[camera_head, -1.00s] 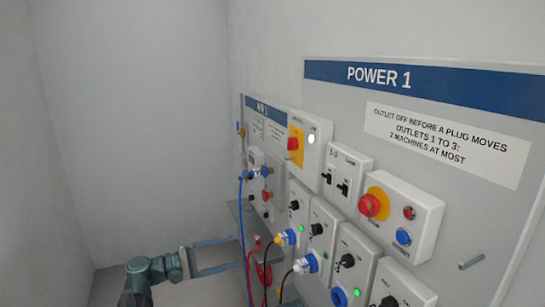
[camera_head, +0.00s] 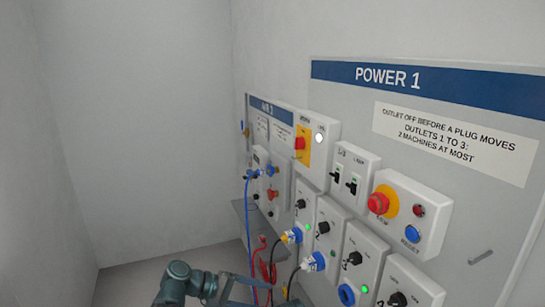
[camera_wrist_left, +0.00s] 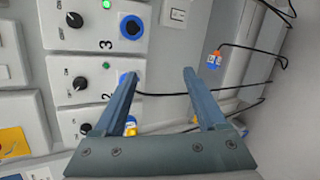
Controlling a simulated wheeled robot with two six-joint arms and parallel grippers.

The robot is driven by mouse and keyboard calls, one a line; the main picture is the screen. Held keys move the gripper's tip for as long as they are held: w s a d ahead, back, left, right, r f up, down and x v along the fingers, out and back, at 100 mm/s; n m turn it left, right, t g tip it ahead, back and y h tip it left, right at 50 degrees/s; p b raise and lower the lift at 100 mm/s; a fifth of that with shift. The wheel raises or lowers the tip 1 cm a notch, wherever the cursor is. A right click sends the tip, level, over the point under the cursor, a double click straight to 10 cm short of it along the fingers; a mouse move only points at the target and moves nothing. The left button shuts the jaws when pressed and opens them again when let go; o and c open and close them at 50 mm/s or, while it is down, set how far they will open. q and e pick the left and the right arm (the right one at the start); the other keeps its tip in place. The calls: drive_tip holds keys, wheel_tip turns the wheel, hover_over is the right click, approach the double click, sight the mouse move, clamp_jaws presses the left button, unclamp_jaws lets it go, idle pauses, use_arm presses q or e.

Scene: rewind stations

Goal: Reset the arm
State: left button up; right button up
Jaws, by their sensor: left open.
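My left gripper (camera_head: 258,292) is at the bottom of the head view, in front of the lower outlet row, partly cut off by the frame edge. In the left wrist view my left gripper (camera_wrist_left: 159,74) is open, with nothing between its fingers. One finger overlaps the outlet 2 box (camera_wrist_left: 80,85). The outlet 3 box (camera_wrist_left: 104,15) has an uncovered blue socket (camera_wrist_left: 131,27) and a black knob (camera_wrist_left: 74,20). The POWER 1 panel (camera_head: 340,95) carries a red emergency button (camera_head: 378,203) and a blue button (camera_head: 412,234). My right gripper is not in view.
A second panel, AIR (camera_head: 270,108), stands farther left with blue and red hoses. Plugs with black cables sit in outlets 1 (camera_head: 291,236) and 2 (camera_head: 313,262). A blue-orange plug (camera_wrist_left: 214,60) shows in the wrist view. Room is free left of the panels.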

use_arm(q)
drive_tip(key=s+d+f+m+g+y, duration=0.35)
drive_tip(key=s+f+y, duration=0.25)
drive_tip(key=s+f, duration=0.2)
drive_tip(key=s+a+f+m+t+y, duration=0.1)
drive_tip(key=s+a+f+m+y, duration=0.2)
drive_tip(key=s+a+m+y, duration=0.2)
drive_tip(key=s+m+y, duration=0.1)
drive_tip(key=y, duration=0.2)
drive_tip(key=shift+s+f+p, duration=0.25)
drive_tip(key=shift+s+p, duration=0.05)
